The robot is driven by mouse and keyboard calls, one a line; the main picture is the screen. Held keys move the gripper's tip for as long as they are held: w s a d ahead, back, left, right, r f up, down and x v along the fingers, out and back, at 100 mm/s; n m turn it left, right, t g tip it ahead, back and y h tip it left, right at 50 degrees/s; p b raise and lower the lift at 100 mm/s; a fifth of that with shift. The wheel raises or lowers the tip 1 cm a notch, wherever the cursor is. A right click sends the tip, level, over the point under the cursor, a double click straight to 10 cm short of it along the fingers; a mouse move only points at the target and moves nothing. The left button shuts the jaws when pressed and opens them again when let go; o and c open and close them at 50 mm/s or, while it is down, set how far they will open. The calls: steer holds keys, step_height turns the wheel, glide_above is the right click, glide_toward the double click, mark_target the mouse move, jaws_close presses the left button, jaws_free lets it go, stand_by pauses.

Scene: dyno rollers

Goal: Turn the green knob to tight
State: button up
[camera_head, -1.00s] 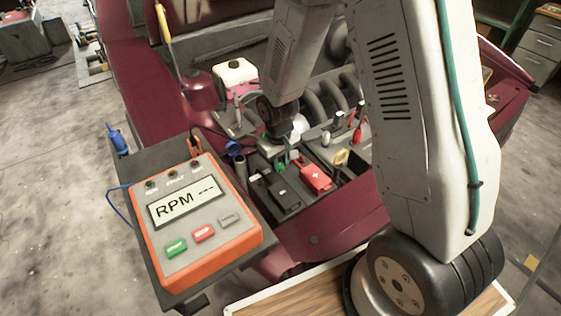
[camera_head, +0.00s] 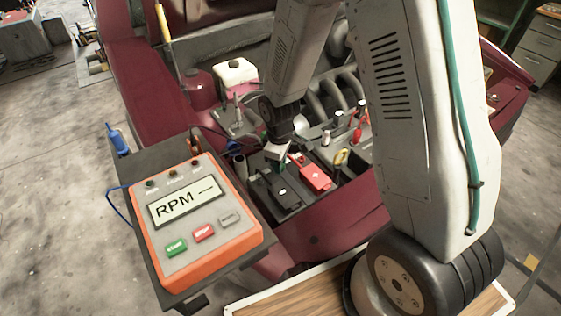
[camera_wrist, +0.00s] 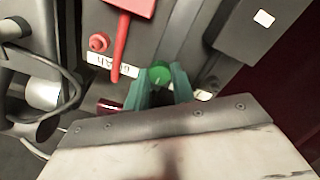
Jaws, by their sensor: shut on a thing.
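The green knob (camera_wrist: 160,75) shows in the wrist view as a small round cap with a pale mark on its face. My gripper (camera_wrist: 162,88) has its two teal fingers closed on either side of the knob, gripping it. In the head view my gripper (camera_head: 280,165) is low in the engine bay, beside the black and red blocks, and the knob is hidden there. A white label (camera_wrist: 112,63) lies just left of the knob; its lettering appears upside down and I cannot read it surely.
A red-handled part (camera_wrist: 128,30) and a red bolt (camera_wrist: 99,42) are close to the fingers. A dark block (camera_wrist: 255,25) stands at the right. In the head view an orange RPM meter (camera_head: 195,215) sits on a tray at the left.

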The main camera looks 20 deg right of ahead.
stand_by(0.3)
steer(key=o, duration=1)
step_height(320, 180, up, 7)
steer(key=shift+a+r, duration=0.1)
steer(key=shift+r, duration=0.3)
steer(key=shift+s, duration=0.15)
